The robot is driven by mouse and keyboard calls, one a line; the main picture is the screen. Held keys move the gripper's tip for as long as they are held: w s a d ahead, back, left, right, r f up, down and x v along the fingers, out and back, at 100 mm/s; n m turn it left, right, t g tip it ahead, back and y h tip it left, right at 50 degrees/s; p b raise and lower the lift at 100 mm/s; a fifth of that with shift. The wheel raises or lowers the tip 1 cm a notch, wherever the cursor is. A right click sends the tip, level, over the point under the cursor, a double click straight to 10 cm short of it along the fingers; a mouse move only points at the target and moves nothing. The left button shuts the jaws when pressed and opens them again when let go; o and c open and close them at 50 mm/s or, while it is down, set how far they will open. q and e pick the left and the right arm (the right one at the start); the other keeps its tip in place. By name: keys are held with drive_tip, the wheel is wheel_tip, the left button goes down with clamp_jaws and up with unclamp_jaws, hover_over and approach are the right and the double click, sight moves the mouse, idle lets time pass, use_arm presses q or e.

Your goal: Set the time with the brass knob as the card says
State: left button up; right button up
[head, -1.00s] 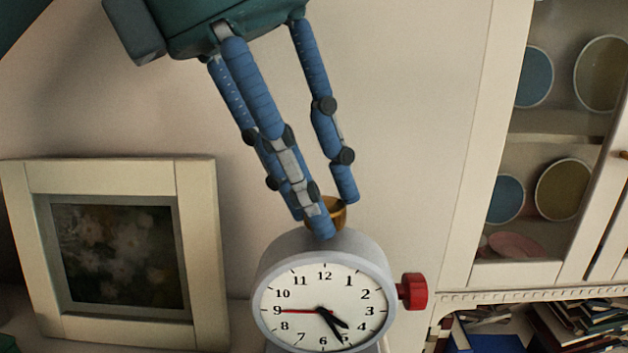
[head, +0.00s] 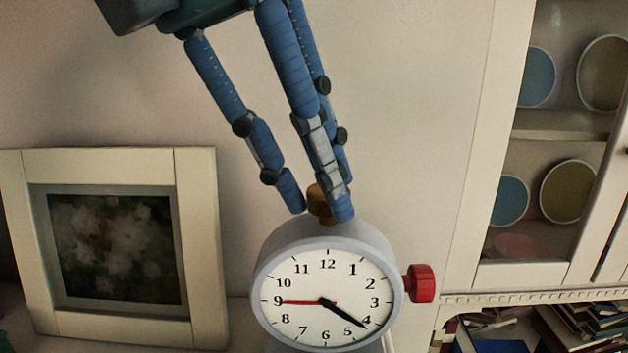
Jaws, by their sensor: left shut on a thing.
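The grey round clock (head: 272,250) has a white dial with black numerals. Its black hands lie nearly one over the other, the long one a little past the 4. A red hand points to the 9. The brass knob (head: 318,205) sits on top of the clock, partly hidden by my fingers. My left gripper (head: 321,198), with blue fingers, comes down from above and is shut on the brass knob. A red knob (head: 421,283) sticks out of the clock's right side. No card is in view, and neither is my right gripper.
A cream-framed flower picture (head: 200,250) stands left of the clock. To the right is a white cabinet (head: 471,180) with plates behind glass. Books (head: 565,330) lie below it. The wall behind the clock is bare.

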use_arm(q)
drive_tip(key=n, duration=0.1)
drive_tip(key=n+t+b, duration=0.1)
drive_tip(key=shift+d+r+n, duration=0.1)
drive_tip(key=shift+d+n, duration=0.1)
drive_tip(key=shift+n, duration=0.2)
drive_tip(key=n+y, duration=0.1)
drive_tip(key=n, duration=0.1)
drive_tip(key=n+t+b, duration=0.1)
drive_tip(key=n, duration=0.1)
drive_tip(key=shift+s+d+n+y, duration=0.1)
drive_tip(key=shift+s+n+y, duration=0.05)
drive_tip(key=shift+n+y, duration=0.2)
drive_tip(key=shift+d+r+n+t+y, duration=0.1)
drive_tip(key=shift+n+t+y, duration=0.35)
drive_tip(key=shift+n, duration=0.8)
drive_tip(key=shift+d+n+y, duration=0.1)
drive_tip(key=shift+n+y, duration=0.6)
drive_tip(key=shift+n, duration=1.3)
drive_tip(key=o, duration=1.1)
drive_tip(key=shift+o, duration=0.2)
drive_tip(key=shift+s, duration=0.2)
